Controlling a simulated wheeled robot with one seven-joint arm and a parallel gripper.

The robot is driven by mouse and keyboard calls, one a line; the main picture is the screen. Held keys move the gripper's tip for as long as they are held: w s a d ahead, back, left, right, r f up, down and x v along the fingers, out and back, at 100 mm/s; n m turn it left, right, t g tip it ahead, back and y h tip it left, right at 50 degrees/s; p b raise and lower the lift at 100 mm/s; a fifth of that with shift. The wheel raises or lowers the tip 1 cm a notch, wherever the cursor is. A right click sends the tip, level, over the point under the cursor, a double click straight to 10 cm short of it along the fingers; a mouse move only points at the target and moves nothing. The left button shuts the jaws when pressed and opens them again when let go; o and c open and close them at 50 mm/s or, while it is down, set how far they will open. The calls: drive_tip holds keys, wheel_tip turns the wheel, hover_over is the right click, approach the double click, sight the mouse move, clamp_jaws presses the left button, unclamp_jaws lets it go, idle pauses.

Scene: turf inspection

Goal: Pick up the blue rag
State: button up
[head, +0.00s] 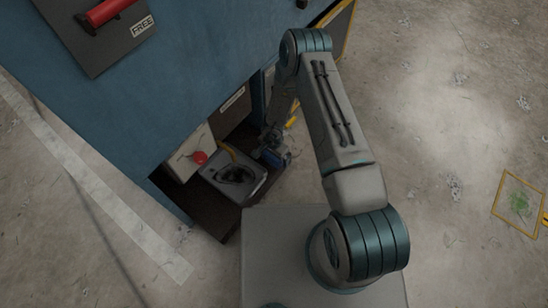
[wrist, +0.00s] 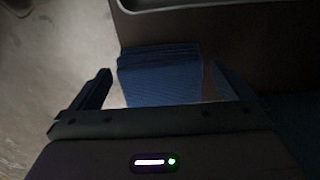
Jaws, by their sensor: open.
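The blue rag (wrist: 160,78) shows in the wrist view as a folded, layered blue cloth on a dark surface, between my gripper's fingers. My gripper (wrist: 159,70) is open, with one finger on each side of the rag and a visible gap to each. I cannot tell the height of the fingers over the rag. The near part of the rag is hidden by my gripper's body. In the head view my gripper (head: 273,153) is low at the opening of the blue bench; a small blue patch there is too unclear to tell apart from my gripper.
The blue bench (head: 130,90) rises over the low dark shelf (head: 215,217). A grey bin (head: 232,177) with dark contents and a box with a red button (head: 199,157) stand left of my gripper. A panel with a red handle (head: 107,12) lies on top. Open concrete floor spreads right.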

drive_tip(key=c, duration=0.9)
drive_tip(key=shift+r, duration=0.15)
wheel_tip(320, 180, up, 28)
drive_tip(key=p, duration=1.3)
